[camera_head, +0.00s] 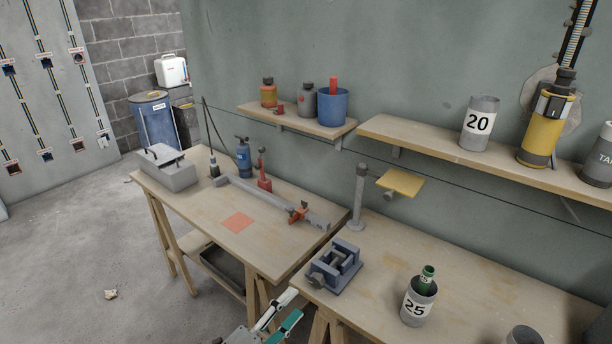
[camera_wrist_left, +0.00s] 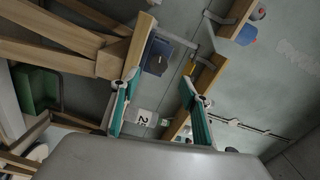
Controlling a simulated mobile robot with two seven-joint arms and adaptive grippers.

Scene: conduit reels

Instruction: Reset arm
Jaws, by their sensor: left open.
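My left gripper (camera_head: 292,304) shows at the bottom edge of the head view, in front of the workbenches. Its white and green fingers are apart with nothing between them. In the left wrist view the same gripper (camera_wrist_left: 160,80) is open, its two green-padded fingers spread. Beyond the fingers are the blue vise (camera_wrist_left: 158,56) and the white number label of a cup (camera_wrist_left: 143,117). My right gripper is not in view.
The left bench (camera_head: 195,213) holds a clamp bar, a grey box (camera_head: 168,172) and a blue bottle (camera_head: 243,158). The right bench (camera_head: 390,250) holds the blue vise (camera_head: 335,268) and a cup marked 25 (camera_head: 417,308). Shelves (camera_head: 440,150) line the wall. Open floor lies left.

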